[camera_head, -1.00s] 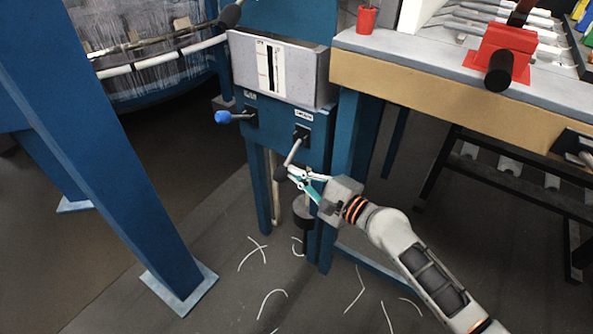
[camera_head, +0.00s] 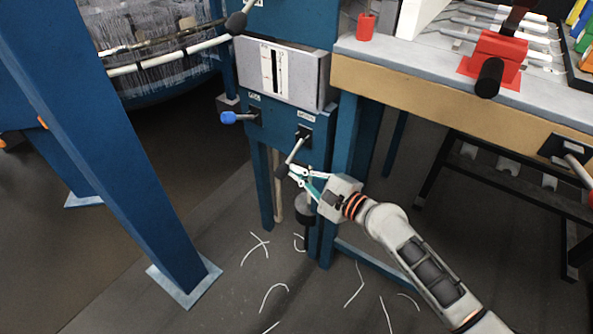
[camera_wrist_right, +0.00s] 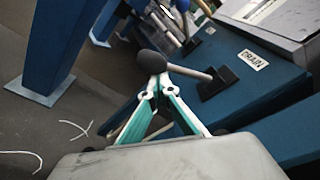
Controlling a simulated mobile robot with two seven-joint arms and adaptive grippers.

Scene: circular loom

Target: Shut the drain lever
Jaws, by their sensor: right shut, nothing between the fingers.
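The drain lever (camera_head: 294,150) is a pale rod with a dark knob on a black mount, on the front of the blue machine. It points down and slightly left in the head view. In the right wrist view its dark knob (camera_wrist_right: 151,63) is just beyond my fingertips, and the rod runs right to the mount beside a "DRAIN" label (camera_wrist_right: 254,60). My right gripper (camera_head: 292,171) is shut and empty, its tips at the knob; it also shows in the wrist view (camera_wrist_right: 157,86). I cannot tell whether the tips touch the knob. My left gripper is not in view.
A blue-knobbed lever (camera_head: 238,117) sits left of the drain lever. A grey box (camera_head: 300,80) is above it. A workbench (camera_head: 430,100) with a red clamp (camera_head: 495,58) stands right. A blue post (camera_head: 120,150) stands left. White thread scraps (camera_head: 273,295) lie on the floor.

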